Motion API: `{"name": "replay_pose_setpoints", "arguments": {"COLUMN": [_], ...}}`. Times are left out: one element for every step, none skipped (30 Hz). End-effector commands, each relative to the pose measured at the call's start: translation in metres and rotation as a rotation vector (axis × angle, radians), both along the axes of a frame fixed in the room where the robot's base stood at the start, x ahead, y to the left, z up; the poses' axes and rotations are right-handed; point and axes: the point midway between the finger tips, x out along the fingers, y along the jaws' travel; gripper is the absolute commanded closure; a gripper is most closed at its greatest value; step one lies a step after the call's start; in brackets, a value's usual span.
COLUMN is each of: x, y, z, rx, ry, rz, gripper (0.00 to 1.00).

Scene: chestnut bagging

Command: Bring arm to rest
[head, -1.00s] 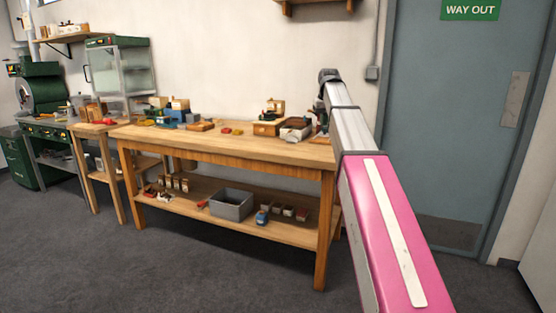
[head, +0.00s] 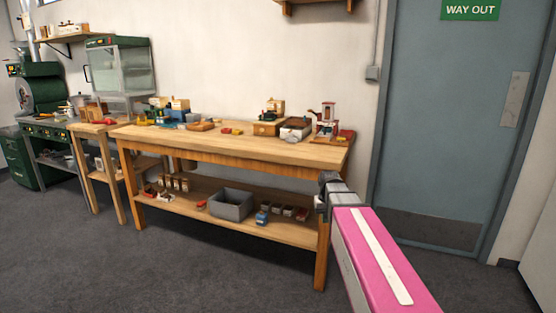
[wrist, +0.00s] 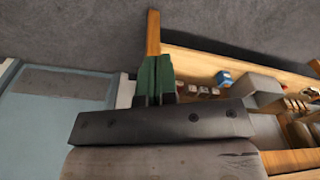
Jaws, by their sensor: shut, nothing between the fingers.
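My arm (head: 375,262) shows in the head view as a pink link with a pale stripe, reaching in from the lower right. My gripper (wrist: 158,57) shows in the wrist view as two dark green fingers side by side, shut and empty. In the head view the grey wrist end of the arm is just in front of the right end of the wooden workbench (head: 215,147), below its top. The fingers themselves cannot be made out in the head view.
A grey bin (head: 231,205) and a blue container (head: 262,218) are on the lower shelf. A red-and-white press (head: 327,118) stands on the bench top's right end. A blue-grey door (head: 445,130) is to the right. Carpeted floor in front is clear.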

Motion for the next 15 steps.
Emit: {"name": "replay_pose_setpoints", "arguments": {"x": [-0.022,-0.031,-0.042,-0.051,-0.060,-0.072,-0.082,-0.091,-0.102,-0.111,-0.118,-0.128,-0.135,-0.140,-0.147], "y": [0.000,0.000,0.000,0.000,0.000,0.000,0.000,0.000,0.000,0.000,0.000,0.000,0.000,0.000,0.000], "z": [-0.018,-0.028,-0.040,-0.048,-0.057,-0.068,-0.076,-0.083,-0.093,-0.099,-0.105,-0.112,-0.117,-0.121,-0.126], "rx": [-0.001,-0.001,-0.002,-0.002,-0.003,-0.003,-0.004,-0.004,-0.005,-0.005,-0.006,-0.006,-0.007,-0.007,-0.007], "ry": [0.010,0.015,0.019,0.023,0.028,0.032,0.037,0.040,0.045,0.048,0.051,0.055,0.057,0.060,0.061], "rz": [-0.004,-0.006,-0.010,-0.013,-0.015,-0.019,-0.021,-0.023,-0.026,-0.028,-0.029,-0.032,-0.034,-0.035,-0.037], "gripper": [1.00,1.00,1.00,1.00,1.00,1.00,1.00,1.00,1.00,1.00,1.00,1.00,1.00,1.00,1.00]}}
